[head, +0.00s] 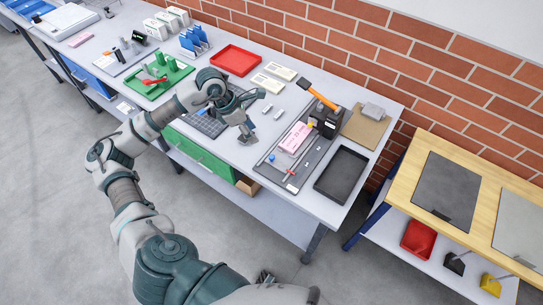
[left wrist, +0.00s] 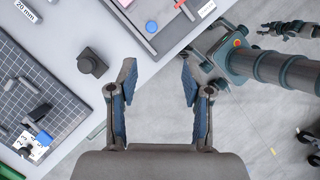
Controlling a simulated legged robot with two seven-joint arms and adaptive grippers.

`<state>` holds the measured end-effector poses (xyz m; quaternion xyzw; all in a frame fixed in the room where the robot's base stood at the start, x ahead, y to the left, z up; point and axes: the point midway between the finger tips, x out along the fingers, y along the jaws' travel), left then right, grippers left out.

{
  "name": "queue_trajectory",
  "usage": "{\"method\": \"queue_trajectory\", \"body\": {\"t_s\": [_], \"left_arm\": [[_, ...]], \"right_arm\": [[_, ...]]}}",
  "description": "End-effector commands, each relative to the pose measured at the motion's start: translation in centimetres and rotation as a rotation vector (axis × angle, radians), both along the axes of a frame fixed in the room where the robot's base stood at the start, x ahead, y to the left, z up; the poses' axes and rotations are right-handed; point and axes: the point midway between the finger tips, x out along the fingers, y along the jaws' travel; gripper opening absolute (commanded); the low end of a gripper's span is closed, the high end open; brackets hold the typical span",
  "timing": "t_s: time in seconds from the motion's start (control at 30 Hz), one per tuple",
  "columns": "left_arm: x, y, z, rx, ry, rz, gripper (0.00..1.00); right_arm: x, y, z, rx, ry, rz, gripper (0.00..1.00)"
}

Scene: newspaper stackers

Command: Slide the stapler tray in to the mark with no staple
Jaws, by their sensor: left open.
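The stapler tray (head: 318,150) is a long dark grey board with a metal rail on the bench's right part. The black stapler (head: 327,122) with an orange handle (head: 317,96) stands at its far end. A pink card (head: 294,138) lies on it before the stapler. A blue knob (head: 271,157) and a red piece (head: 291,172) sit towards its near end. The tray's near end also shows in the left wrist view (left wrist: 171,33). My left gripper (head: 246,135) is open and empty, left of the tray, apart from it. My right gripper (left wrist: 287,30) is small in the left wrist view; its opening is unclear.
A black tray (head: 343,174) lies right of the stapler tray. A gridded mat (head: 207,124) and a red tray (head: 235,60) are to the left and back. A small dark block (left wrist: 92,62) stands near the bench edge. A brick wall runs behind.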

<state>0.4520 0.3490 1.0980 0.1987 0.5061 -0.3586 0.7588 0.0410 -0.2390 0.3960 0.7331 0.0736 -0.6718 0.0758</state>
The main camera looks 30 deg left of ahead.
Motion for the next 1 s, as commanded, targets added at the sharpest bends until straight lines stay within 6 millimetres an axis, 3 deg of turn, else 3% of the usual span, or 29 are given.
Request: {"method": "queue_trajectory", "body": {"t_s": [0.1, 0.23, 0.7, 1.0], "left_arm": [[0.0, 1.0, 0.1, 0.065, -0.025, -0.022, 0.49], [0.4, 0.6, -1.1, 0.068, -0.025, -0.025, 0.49], [3.0, -2.7, -11.1, 0.063, -0.023, -0.024, 0.49], [4.2, -3.9, -15.1, 0.062, -0.025, -0.022, 0.49]], "right_arm": [[-0.2, 0.0, -0.2, 0.001, 0.002, 0.000, 0.40], [-0.3, 0.0, -0.1, 0.001, 0.002, 0.000, 0.40], [-2.2, -0.7, -0.1, -0.006, 0.017, 0.005, 0.40], [-1.6, -0.6, 0.1, -0.005, 0.008, 0.006, 0.40]]}}
